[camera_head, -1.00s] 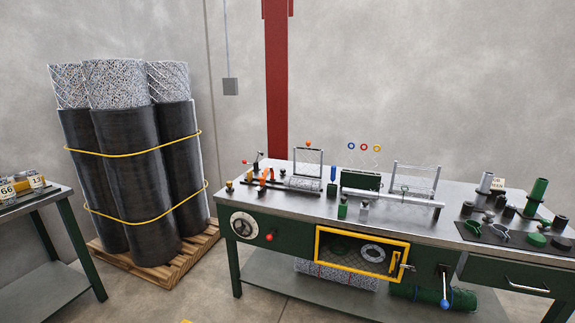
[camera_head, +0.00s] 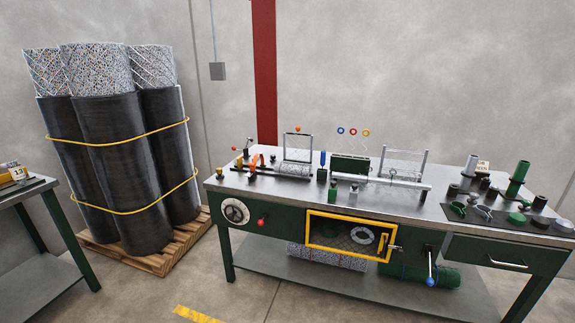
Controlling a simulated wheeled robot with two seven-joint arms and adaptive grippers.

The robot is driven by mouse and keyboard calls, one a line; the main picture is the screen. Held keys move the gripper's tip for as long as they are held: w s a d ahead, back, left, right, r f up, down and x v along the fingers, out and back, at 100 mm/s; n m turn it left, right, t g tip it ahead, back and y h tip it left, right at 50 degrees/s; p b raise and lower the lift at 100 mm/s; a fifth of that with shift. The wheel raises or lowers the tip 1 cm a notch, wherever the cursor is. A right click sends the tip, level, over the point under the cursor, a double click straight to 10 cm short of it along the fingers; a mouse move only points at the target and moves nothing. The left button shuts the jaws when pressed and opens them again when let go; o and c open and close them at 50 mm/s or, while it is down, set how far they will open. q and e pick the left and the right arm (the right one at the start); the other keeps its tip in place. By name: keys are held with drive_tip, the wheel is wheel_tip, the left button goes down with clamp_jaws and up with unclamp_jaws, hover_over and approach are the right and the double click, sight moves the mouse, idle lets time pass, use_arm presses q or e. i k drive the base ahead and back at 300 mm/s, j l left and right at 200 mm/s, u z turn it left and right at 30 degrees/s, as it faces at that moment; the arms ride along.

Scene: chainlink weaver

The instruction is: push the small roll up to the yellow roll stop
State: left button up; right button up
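A grey mesh roll (camera_head: 327,256) lies on the lower shelf of the workbench, partly hidden by the bench front. A green roll (camera_head: 440,276) lies to its right on that shelf. A thin mesh piece (camera_head: 293,170) lies on the bench top near small orange parts (camera_head: 254,163). I cannot tell which of these is the small roll. A small yellow piece (camera_head: 238,163) stands at the bench's left end; I cannot tell whether it is the roll stop. Neither of my grippers is in view.
The green workbench (camera_head: 390,211) has a yellow-framed window (camera_head: 349,239) and a blue-knobbed crank (camera_head: 430,281). Tall mesh rolls in black wrap (camera_head: 115,165) stand on a pallet (camera_head: 160,260). Another table (camera_head: 45,188) is at left. Open floor with a yellow stripe (camera_head: 198,316) lies in front.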

sight(302, 171)
drive_tip(key=i+j+z, duration=0.15)
drive_tip(key=i+j, duration=0.15)
drive_tip(key=i+j+z, duration=0.15)
drive_tip(key=i+j, duration=0.15)
drive_tip(key=i+j+z, duration=0.15)
drive_tip(key=i+j, duration=0.15)
drive_tip(key=j, duration=0.15)
drive_tip(key=i+j+z, duration=0.15)
drive_tip(key=j, duration=0.25)
drive_tip(key=i+j+z, duration=0.15)
drive_tip(key=i+j, duration=0.15)
drive_tip(key=j, duration=0.15)
